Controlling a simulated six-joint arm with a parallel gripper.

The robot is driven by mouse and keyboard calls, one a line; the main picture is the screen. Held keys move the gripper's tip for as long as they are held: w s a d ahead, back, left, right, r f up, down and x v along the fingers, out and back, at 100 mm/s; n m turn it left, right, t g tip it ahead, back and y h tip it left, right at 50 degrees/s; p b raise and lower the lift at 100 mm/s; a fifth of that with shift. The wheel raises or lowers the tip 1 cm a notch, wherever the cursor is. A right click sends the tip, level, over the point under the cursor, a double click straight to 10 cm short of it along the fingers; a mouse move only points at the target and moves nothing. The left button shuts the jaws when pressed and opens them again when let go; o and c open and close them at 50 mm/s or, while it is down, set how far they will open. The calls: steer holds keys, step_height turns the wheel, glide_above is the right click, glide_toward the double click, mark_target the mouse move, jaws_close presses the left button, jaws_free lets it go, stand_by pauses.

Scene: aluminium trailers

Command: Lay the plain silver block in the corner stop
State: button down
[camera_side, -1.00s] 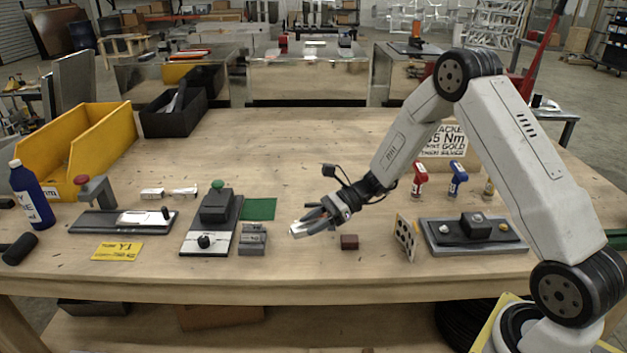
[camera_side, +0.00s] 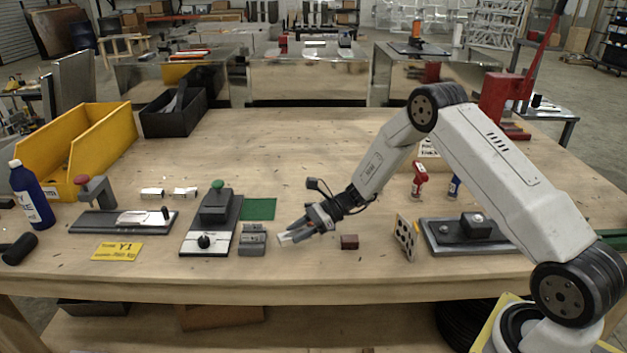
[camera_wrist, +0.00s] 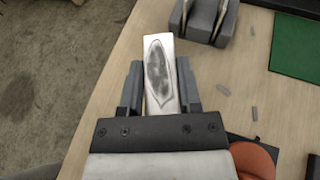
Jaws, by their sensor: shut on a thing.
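My gripper (camera_side: 296,234) is shut on a flat silver block (camera_side: 285,239), held just above the bench. In the wrist view the block (camera_wrist: 153,104) sticks out beyond the fingers (camera_wrist: 160,88), and a dark leaf-shaped patch shows on its upper face; I cannot tell if this is a mark or a reflection. A small grey fixture with raised parts (camera_side: 252,241), which looks like the corner stop, stands on the bench just left of the block. It also shows at the top of the wrist view (camera_wrist: 232,32), apart from the block in the picture.
A green mat (camera_side: 259,209) lies behind the grey fixture. A dark unit with a green button (camera_side: 216,207) stands to its left. A small brown block (camera_side: 349,241) and an upright plate with holes (camera_side: 405,238) are to the right. The bench's front edge (camera_side: 320,290) is close.

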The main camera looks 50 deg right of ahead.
mark_target(298, 248)
steer(key=shift+w+f, duration=0.3)
steer(key=shift+f, duration=1.35)
steer(key=shift+f, duration=0.15)
steer(key=shift+c, duration=1.4)
jaws_free()
steer(key=shift+s, duration=0.1)
steer(key=shift+v, duration=3.9)
steer(key=shift+a, duration=0.1)
